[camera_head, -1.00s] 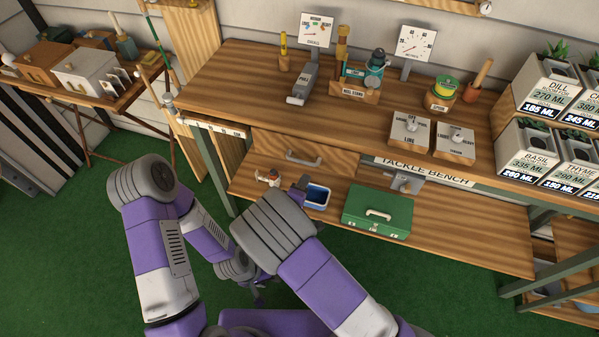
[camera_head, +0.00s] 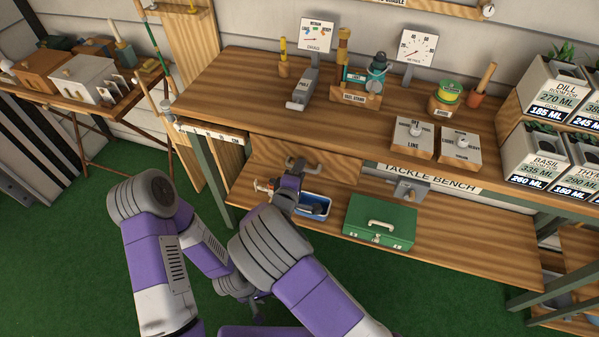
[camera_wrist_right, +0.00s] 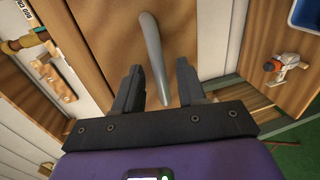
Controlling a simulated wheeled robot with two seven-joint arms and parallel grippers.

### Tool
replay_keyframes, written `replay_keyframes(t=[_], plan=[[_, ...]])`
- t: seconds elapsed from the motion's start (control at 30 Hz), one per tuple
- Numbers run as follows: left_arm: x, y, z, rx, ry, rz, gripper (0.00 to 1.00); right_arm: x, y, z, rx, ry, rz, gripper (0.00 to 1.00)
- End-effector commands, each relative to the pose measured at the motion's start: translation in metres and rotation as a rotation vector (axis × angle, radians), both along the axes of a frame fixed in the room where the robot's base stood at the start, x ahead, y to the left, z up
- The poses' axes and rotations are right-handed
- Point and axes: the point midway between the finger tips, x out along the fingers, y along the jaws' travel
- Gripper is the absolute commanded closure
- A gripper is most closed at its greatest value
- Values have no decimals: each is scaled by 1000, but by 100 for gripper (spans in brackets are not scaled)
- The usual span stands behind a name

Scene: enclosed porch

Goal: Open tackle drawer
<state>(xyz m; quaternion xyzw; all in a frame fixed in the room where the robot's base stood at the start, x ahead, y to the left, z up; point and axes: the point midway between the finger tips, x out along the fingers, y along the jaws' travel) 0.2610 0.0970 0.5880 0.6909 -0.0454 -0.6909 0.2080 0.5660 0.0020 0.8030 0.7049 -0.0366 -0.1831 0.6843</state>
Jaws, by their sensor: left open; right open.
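The wooden tackle drawer (camera_head: 335,166) is under the left part of the bench top, and its front looks shut. Its grey bar handle (camera_head: 303,165) is partly hidden by my right gripper (camera_head: 294,175). In the right wrist view the handle (camera_wrist_right: 153,45) runs lengthwise between the open fingers of my right gripper (camera_wrist_right: 159,78). The fingers stand on either side of the bar, with a visible gap to it. My left gripper (camera_head: 259,306) is low over the green floor, partly hidden by my right arm, far from the drawer.
A grey vise-like part (camera_head: 408,190) is right of the drawer. The bench top (camera_head: 240,85) carries gauges, switches and tools.

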Motion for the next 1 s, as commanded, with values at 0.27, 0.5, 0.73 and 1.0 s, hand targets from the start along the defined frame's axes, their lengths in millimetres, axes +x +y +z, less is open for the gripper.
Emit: replay_keyframes(t=[0.27, 0.5, 0.73, 1.0], plan=[[0, 0, 0, 0, 0, 0, 57, 0, 0, 0, 0, 0, 0, 81], [0, 0, 0, 0, 0, 0, 57, 0, 0, 0, 1, 1, 0, 100], [0, 0, 1, 0, 0, 0, 57, -1, 0, 0, 1, 1, 0, 100], [0, 0, 14, 0, 0, 0, 57, -22, 5, 2, -2, 4, -3, 100]])
